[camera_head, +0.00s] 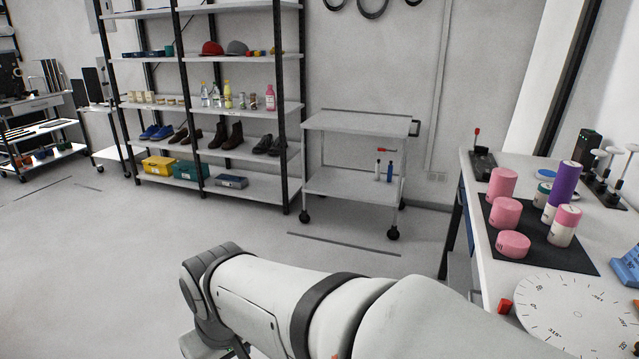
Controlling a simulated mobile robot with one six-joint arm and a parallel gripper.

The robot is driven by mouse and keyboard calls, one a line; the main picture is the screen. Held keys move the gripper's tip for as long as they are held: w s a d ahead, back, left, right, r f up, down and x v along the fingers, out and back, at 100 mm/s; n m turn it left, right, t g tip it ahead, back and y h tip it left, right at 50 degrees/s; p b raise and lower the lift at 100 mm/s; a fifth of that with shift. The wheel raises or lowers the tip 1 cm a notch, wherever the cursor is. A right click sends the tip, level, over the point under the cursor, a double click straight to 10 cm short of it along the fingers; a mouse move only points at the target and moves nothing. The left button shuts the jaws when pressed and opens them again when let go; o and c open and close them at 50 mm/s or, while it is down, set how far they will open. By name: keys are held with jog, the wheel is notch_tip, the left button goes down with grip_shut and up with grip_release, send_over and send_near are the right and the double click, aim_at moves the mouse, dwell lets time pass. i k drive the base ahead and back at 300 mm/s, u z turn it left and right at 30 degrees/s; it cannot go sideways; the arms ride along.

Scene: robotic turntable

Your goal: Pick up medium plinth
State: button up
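Three pink cylinders, which look like plinths of different heights, stand in a row on a black mat (570,260) on the white table at the right. The middle one in height appears to be the medium plinth (505,213). A taller one (501,185) is behind it and a low one (513,245) is in front. All stand upright. My white arm crosses the bottom of the view, and its wrist end is at the lower left, away from the table. My gripper's fingers are not visible.
A purple cylinder (565,184) and a white, pink-topped cylinder (565,227) stand right of the plinths. A white marked turntable disc (575,315) lies in front. A grey trolley (360,125) and shelves (200,105) stand along the wall. The floor at left is clear.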

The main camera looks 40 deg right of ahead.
aim_at(505, 213)
jog(key=u, duration=0.05)
jog(key=i, duration=1.15)
jog(key=z, duration=2.4)
jog(key=i, duration=2.5)
jog(key=z, duration=2.1)
